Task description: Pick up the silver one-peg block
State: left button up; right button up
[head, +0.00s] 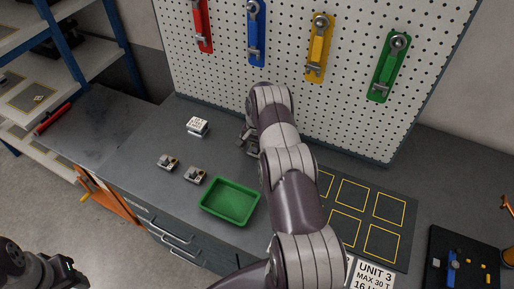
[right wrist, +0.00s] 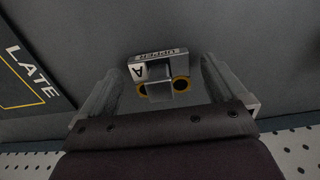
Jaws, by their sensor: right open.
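In the right wrist view a silver block (right wrist: 158,66) with an "A" label, one raised middle part and two yellow-ringed dark holes lies between my right gripper's fingers (right wrist: 160,78). The fingers are open, with a gap on each side of the block. In the head view my right gripper (head: 247,141) is low over the bench behind the green tray, partly hidden by my arm; the block under it cannot be made out there. My left gripper (head: 66,272) is at the bottom left corner, off the bench; its jaws are unclear.
Two small silver-and-yellow blocks (head: 168,162) (head: 195,175) stand left of the green tray (head: 229,222). A white-topped block (head: 198,126) stands further back. The pegboard (head: 345,110) rises close behind my right gripper. A yellow-outlined mat (head: 398,233) lies at right.

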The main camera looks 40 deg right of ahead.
jog(key=shift+w+f, duration=0.1)
jog(key=shift+w, duration=0.05)
jog(key=c, duration=1.4)
